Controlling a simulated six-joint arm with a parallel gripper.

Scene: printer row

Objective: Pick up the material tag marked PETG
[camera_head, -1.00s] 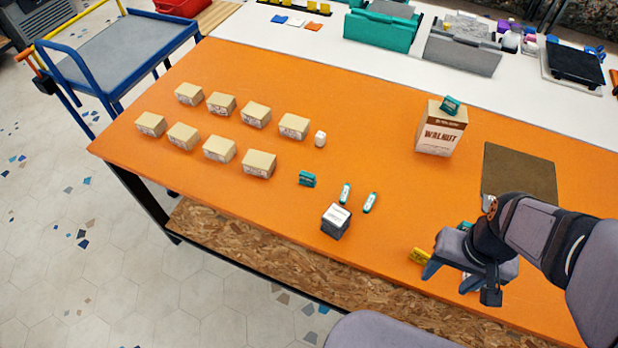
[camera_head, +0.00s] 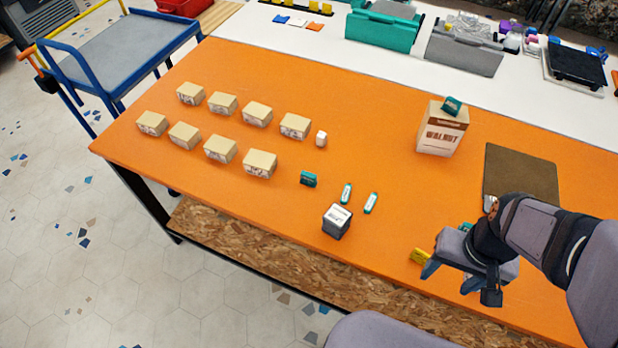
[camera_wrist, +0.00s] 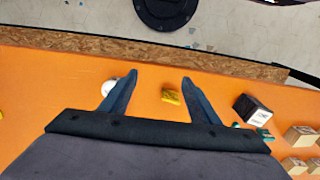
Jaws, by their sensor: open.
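Two small teal-and-white tags lie side by side on the orange table, one on the left (camera_head: 346,193) and one on the right (camera_head: 370,202). Their print is too small to read, so I cannot tell which, if either, says PETG. Small teal pieces show beside the dark cube in the wrist view (camera_wrist: 263,132). My gripper (camera_head: 449,279) is open above the table's front edge, right of the tags and apart from them. In the wrist view its fingers (camera_wrist: 160,79) are spread with nothing held between them.
A yellow block (camera_head: 419,256) lies beside my gripper. A dark cube with a white top (camera_head: 336,221) stands near the tags, with a teal block (camera_head: 308,179) to their left. Several tan boxes (camera_head: 260,164) fill the left; a WALNUT box (camera_head: 441,131) stands behind.

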